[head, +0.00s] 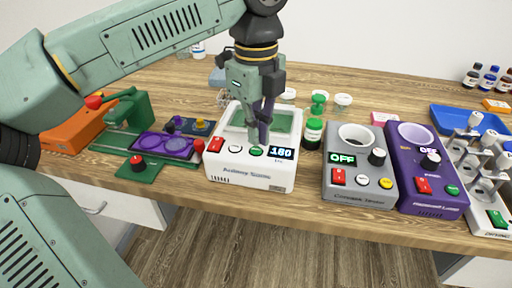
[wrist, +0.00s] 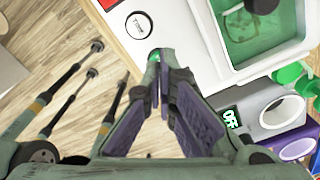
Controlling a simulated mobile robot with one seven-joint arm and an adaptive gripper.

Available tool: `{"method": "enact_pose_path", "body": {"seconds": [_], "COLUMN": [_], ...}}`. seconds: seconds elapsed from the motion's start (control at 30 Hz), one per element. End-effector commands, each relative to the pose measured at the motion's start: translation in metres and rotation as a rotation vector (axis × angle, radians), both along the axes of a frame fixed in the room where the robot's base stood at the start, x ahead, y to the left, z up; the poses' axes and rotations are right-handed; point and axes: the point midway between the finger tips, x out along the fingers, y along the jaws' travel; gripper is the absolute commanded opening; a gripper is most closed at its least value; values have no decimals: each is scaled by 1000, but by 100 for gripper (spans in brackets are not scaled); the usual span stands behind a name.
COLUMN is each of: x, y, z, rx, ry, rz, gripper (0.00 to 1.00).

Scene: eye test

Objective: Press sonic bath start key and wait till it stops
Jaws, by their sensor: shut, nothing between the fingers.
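The sonic bath (head: 225,170) is a white box with a green-lined basin on top. Its front panel has a red switch (head: 215,145), a white round key (head: 236,149), a green start key (head: 256,152) and a lit display (head: 281,153) that seems to read 180. My gripper (head: 262,140) is shut and empty, pointing down over the panel just behind the green key. In the wrist view the gripper's fingertips (wrist: 163,78) are close to the green key (wrist: 153,56) and partly cover it. I cannot tell whether they touch it.
A grey device (head: 345,193) and a purple device (head: 435,203), both with displays showing OFF, stand to the right. A green-lidded jar (head: 313,133) stands close beside the bath. A green stand with purple plate (head: 165,147) is at the left. The table's front edge is near.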

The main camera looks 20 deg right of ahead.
Motion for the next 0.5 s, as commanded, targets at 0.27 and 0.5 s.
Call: {"method": "enact_pose_path", "body": {"seconds": [0.27, 0.5], "x": [0, 0], "y": [0, 0], "z": [-5, -9], "rx": [0, 1], "ry": [0, 0], "rz": [0, 0], "gripper": [0, 0]}}
